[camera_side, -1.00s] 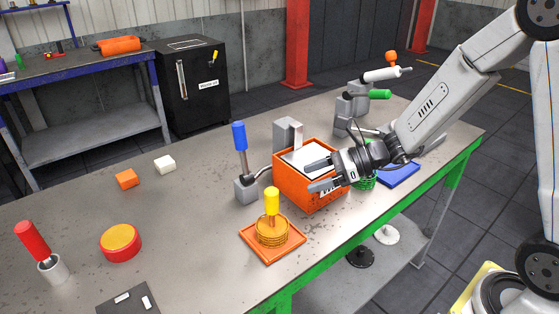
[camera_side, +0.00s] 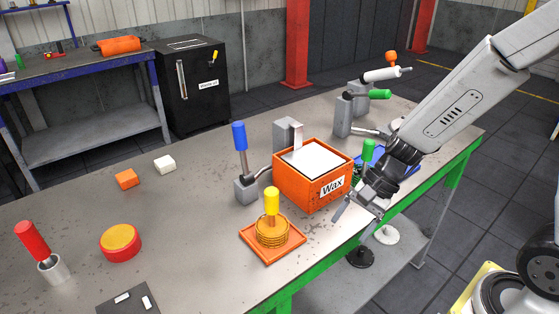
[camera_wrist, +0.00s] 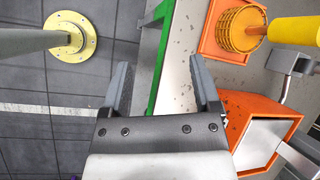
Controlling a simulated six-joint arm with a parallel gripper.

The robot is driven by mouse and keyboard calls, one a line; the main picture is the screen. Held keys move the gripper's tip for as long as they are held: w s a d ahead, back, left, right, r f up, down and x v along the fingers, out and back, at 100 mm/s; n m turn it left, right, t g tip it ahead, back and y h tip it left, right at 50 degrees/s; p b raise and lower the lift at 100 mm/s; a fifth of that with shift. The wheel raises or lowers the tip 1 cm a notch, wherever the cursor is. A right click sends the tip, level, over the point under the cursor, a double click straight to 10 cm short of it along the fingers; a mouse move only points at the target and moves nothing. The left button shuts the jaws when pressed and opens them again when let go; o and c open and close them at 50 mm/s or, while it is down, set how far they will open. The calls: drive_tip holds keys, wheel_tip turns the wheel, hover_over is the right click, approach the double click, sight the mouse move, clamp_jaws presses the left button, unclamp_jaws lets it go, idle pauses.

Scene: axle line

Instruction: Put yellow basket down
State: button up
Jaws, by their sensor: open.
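The yellow basket (camera_side: 272,236) stands upright on the square orange tray (camera_side: 251,238), with its yellow handle (camera_side: 272,200) pointing up. In the wrist view the basket (camera_wrist: 236,30) shows at the upper right, on the orange tray (camera_wrist: 210,45), with its handle (camera_wrist: 295,30) reaching to the right edge. My gripper (camera_side: 358,212) is open and empty near the table's front edge, to the right of the basket and apart from it. In the wrist view the two fingers (camera_wrist: 160,75) are spread with nothing between them.
A green handle (camera_side: 368,150) and a blue tray (camera_side: 402,168) are beside my arm. A blue-handled tool (camera_side: 239,140) stands behind the basket.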

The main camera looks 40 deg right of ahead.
drive_tip(key=s+d+n+t+h, duration=0.1)
drive_tip(key=d+n+h, duration=0.5)
drive_tip(key=n, duration=0.7)
drive_tip(key=shift+s, duration=0.35)
idle(0.5)
